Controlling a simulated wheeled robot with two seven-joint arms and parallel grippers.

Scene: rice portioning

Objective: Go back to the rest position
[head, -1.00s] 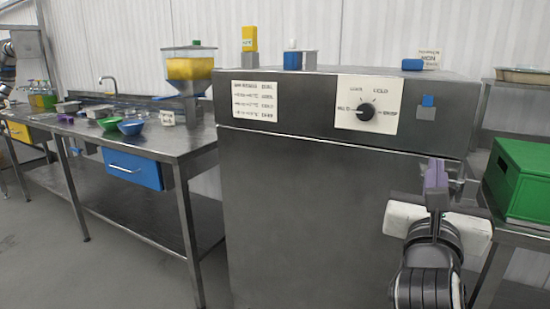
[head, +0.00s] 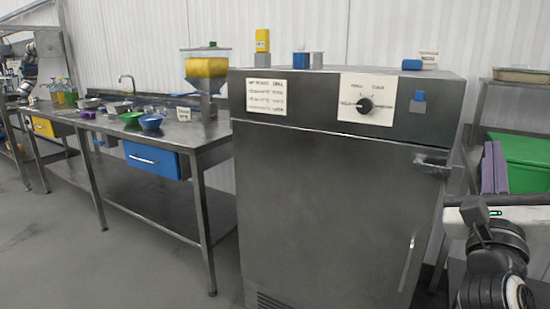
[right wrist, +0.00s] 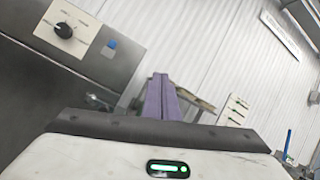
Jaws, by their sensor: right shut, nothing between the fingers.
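My right gripper (head: 494,167) has purple fingers that are shut with nothing between them. It is raised upright at the right of the head view, in front of the green crate (head: 520,160) and to the right of the steel cabinet (head: 330,200). It appears apart from the cabinet and its door handle (head: 432,166). In the right wrist view the shut purple fingers (right wrist: 161,98) stand in the middle, with the cabinet's dial (right wrist: 63,30) at upper left. The cabinet door looks shut. My left gripper is out of view.
A steel counter (head: 200,135) on the left carries a yellow-filled dispenser (head: 206,70), a green bowl (head: 131,119) and a blue bowl (head: 150,122). A blue drawer (head: 156,160) hangs under it. A steel rack holding the crate stands at right. Grey floor (head: 80,250) is clear at front left.

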